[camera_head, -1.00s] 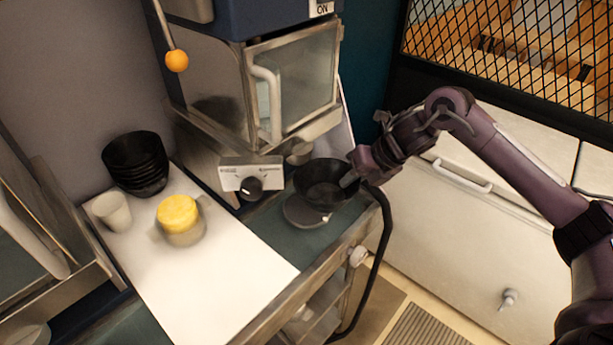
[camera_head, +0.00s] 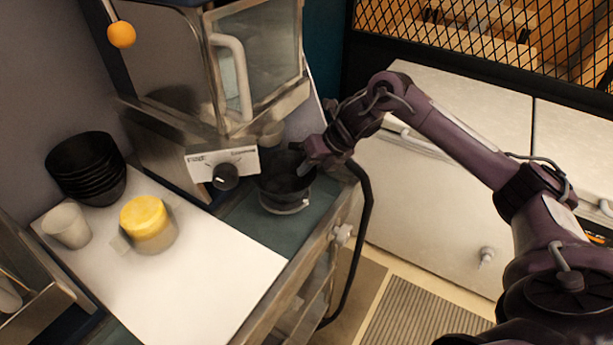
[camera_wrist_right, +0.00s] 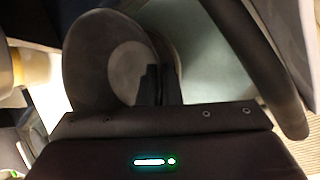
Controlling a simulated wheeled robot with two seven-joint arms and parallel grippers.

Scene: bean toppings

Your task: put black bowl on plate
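A black bowl (camera_head: 280,179) is at the far end of the counter by my right gripper (camera_head: 303,172). It also shows in the right wrist view (camera_wrist_right: 92,62), where the close-set fingers (camera_wrist_right: 160,84) grip its rim, one inside the bowl. A small pale plate (camera_head: 286,209) is directly below the bowl, mostly hidden by it. I cannot tell whether the bowl rests on the plate or hangs just above it. My left gripper is out of view.
A stack of black bowls (camera_head: 88,168), a white cup (camera_head: 67,226) and a yellow-topped container (camera_head: 147,224) stand on the white board (camera_head: 215,290). A machine with a dial (camera_head: 225,177) stands behind the plate. A black hose (camera_head: 362,230) hangs at the counter's right edge.

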